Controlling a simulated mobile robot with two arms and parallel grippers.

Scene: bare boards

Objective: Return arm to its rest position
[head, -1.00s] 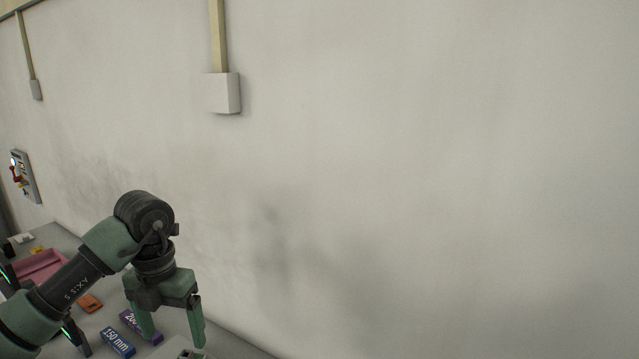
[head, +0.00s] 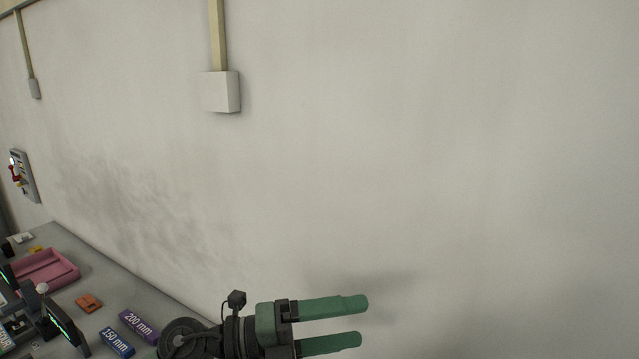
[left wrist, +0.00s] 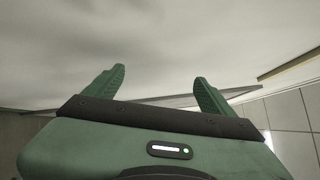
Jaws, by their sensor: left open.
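My left gripper (head: 362,321) is low in the middle of the head view, with its two green fingers apart and pointing right. Nothing is between them. The left wrist view also shows the open, empty fingers (left wrist: 160,80) against a pale surface. My left forearm is mostly below the bottom edge of the head view. My right gripper is not in view.
A grey bench (head: 95,265) runs along the wall at lower left. On it are a pink tray (head: 70,276), an orange piece (head: 89,303), a purple 200 mm box (head: 139,326) and a blue 150 mm box (head: 117,342). A white wall box (head: 221,91) is above.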

